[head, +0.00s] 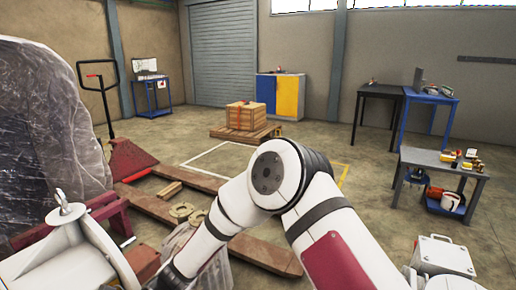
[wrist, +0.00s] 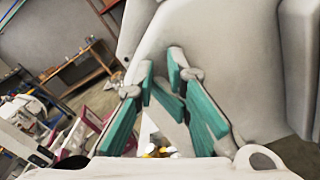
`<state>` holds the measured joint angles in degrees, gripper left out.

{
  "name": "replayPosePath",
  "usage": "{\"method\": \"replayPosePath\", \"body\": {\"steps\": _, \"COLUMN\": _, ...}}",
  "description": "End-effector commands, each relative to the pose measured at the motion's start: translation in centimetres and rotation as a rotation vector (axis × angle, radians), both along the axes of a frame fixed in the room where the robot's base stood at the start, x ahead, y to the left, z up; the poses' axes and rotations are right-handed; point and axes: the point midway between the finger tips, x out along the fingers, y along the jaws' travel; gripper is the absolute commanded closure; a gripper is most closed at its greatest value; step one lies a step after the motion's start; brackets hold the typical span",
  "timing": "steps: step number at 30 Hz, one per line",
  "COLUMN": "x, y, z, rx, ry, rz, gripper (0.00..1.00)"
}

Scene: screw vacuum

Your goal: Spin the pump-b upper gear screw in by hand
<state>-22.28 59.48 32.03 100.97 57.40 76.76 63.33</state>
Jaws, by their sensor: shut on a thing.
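A large pale pump housing (head: 75,265) with a lifting eye on top stands at the lower left of the head view. My white arm reaches down beside it, and my gripper is out of sight there. In the wrist view my gripper (wrist: 163,82) has its teal fingers up against the pale pump body (wrist: 225,55). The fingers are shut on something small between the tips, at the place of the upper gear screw. The screw itself is hidden by the fingers, so I cannot tell how deep it sits.
A plastic-wrapped load (head: 45,120) and a red pallet jack (head: 130,160) stand at the left. A grey bench (head: 440,163) with small parts and a white case (head: 442,255) are at the right.

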Motion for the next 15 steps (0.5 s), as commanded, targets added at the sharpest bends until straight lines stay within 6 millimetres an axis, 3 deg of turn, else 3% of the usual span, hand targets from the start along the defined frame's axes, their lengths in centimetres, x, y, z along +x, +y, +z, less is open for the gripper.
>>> {"method": "replayPosePath", "body": {"steps": 1, "x": -0.7, "y": 0.0, "z": 0.28, "rx": 0.004, "ry": 0.009, "rz": 0.015, "gripper": 1.0}}
{"method": "replayPosePath", "body": {"steps": 15, "x": -0.28, "y": 0.54, "z": 1.06, "rx": 0.006, "ry": 0.007, "rz": 0.008, "gripper": 1.0}}
